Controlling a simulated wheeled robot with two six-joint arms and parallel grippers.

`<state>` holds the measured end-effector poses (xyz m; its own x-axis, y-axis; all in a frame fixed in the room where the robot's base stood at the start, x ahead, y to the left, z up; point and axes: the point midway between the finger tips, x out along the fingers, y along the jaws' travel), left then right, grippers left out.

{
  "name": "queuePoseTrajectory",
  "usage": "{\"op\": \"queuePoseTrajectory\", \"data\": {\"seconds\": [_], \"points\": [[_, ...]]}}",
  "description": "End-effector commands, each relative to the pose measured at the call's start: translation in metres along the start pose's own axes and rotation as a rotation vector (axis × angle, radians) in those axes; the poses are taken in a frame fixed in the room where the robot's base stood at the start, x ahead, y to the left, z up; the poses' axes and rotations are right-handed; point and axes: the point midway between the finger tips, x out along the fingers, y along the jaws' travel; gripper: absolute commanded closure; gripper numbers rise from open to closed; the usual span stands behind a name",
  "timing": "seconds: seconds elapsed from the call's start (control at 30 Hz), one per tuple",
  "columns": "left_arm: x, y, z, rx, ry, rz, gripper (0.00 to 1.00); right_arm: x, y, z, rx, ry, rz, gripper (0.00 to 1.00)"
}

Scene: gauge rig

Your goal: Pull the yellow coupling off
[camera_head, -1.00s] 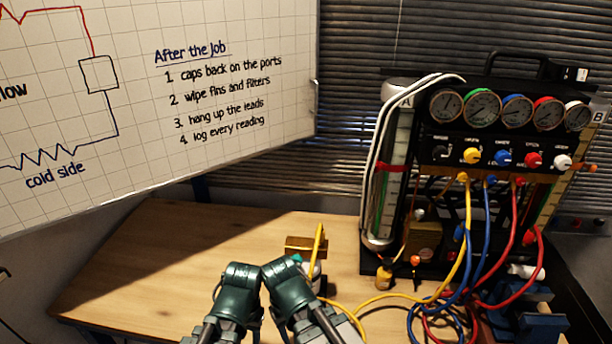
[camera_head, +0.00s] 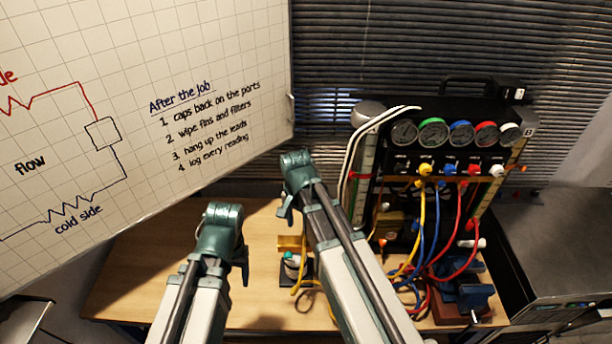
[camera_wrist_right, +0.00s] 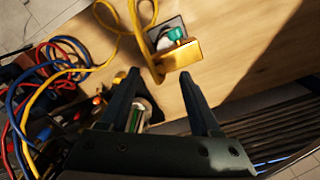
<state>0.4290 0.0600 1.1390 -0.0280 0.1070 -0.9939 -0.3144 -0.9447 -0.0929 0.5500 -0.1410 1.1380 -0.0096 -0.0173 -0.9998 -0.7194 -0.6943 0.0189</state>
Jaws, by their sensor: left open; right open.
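A brass block (camera_head: 289,243) with a teal knob (camera_head: 289,256) stands on the bench in the head view. A yellow hose (camera_head: 297,275) runs up beside it. The coupling itself is hard to make out there. My right gripper (camera_wrist_right: 160,75) is open and empty, apart from the block; in the head view it (camera_head: 286,205) is above and behind it. My left gripper (camera_head: 242,265) is open, left of the block.
A gauge rig (camera_head: 455,150) with several dials and yellow, blue and red hoses stands at the right of the bench. A blue vise-like tool (camera_head: 468,292) sits at its foot. A whiteboard (camera_head: 200,150) hangs at the left. The bench's left part (camera_head: 150,270) is clear.

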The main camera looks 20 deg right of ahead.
Motion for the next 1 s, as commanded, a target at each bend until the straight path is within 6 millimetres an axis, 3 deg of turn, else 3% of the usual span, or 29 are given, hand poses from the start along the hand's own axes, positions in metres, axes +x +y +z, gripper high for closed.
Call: {"op": "queuePoseTrajectory", "data": {"seconds": [0.03,0.3,0.67,1.0], "points": [[-0.027,-0.003,0.002,-0.001,0.0,0.0,0.35,-0.027,-0.001,-0.011,0.058,-0.002,-0.004,0.36],[-0.056,-0.005,0.004,-0.003,-0.001,0.001,0.35,-0.056,0.001,-0.034,0.237,-0.007,-0.017,0.36],[-0.051,-0.005,0.003,-0.002,-0.001,0.001,0.35,-0.051,0.002,-0.036,0.256,-0.008,-0.018,0.36],[-0.018,-0.002,0.001,0.005,0.001,0.0,0.35,-0.018,0.001,-0.035,0.254,-0.008,-0.018,0.36]]}}
